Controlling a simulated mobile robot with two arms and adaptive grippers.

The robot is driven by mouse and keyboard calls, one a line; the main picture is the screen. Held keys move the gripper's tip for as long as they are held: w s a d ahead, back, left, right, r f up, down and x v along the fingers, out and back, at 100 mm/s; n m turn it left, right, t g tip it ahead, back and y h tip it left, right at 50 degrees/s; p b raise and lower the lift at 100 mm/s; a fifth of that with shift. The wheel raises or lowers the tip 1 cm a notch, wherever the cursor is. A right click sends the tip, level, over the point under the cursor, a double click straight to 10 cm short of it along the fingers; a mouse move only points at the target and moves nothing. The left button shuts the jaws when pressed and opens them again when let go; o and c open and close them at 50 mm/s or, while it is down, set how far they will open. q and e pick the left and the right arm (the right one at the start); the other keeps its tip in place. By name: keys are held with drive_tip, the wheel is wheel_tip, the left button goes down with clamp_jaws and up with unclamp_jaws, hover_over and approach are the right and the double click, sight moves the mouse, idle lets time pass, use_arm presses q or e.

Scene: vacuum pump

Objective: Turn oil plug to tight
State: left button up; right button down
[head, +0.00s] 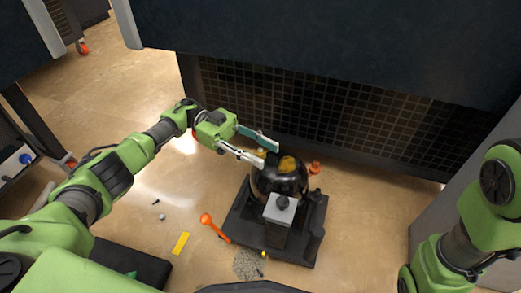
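The dark vacuum pump (265,213) stands on the floor in the middle of the head view, with a black rounded body and a grey block with a dark knob in front. A brownish-yellow patch (288,165) shows on top of the body; I cannot tell whether it is the oil plug. My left gripper (267,153) reaches in from the left, its two fingers spread apart. Its fingertips are at the upper left of the pump body, with nothing seen between them; contact is unclear. My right arm shows at the right edge, but its gripper is not in view.
An orange tool (214,228), a yellow strip (181,243) and a speckled grey patch (247,264) lie on the floor left of the pump. A small orange object (314,167) is behind it. A dark tiled panel (310,110) stands close behind. Floor right of the pump is clear.

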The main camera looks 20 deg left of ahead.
sight(261, 151)
use_arm(q)
wheel_tip(261, 151, up, 10)
idle(0.6)
